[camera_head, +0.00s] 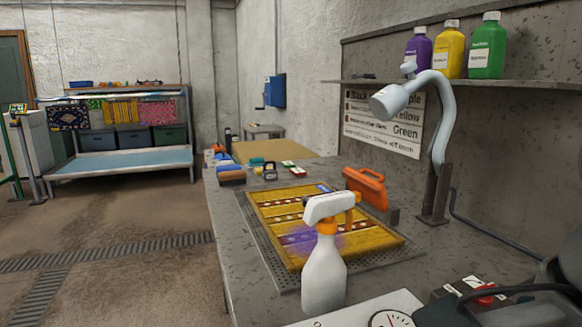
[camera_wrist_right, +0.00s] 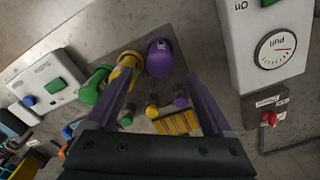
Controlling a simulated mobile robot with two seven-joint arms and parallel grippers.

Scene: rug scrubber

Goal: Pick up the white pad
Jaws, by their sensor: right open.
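I cannot make out a white pad for certain in either view. In the head view, a cluster of small pads and brushes lies at the far left end of the grey workbench (camera_head: 225,215). It includes a brown brush or pad (camera_head: 232,176), a teal pad (camera_head: 257,162) and a small red item with a pale part (camera_head: 299,171). My right gripper (camera_wrist_right: 163,78) shows in the right wrist view, open and with nothing between its fingers, above the bench area. My left gripper is not in view.
A white spray bottle (camera_head: 323,272) stands in front of a yellow patterned rug (camera_head: 375,238) with a purple stain. A curved lamp-like nozzle (camera_head: 443,120) rises at right. Purple, yellow and green bottles (camera_head: 487,48) stand on the shelf.

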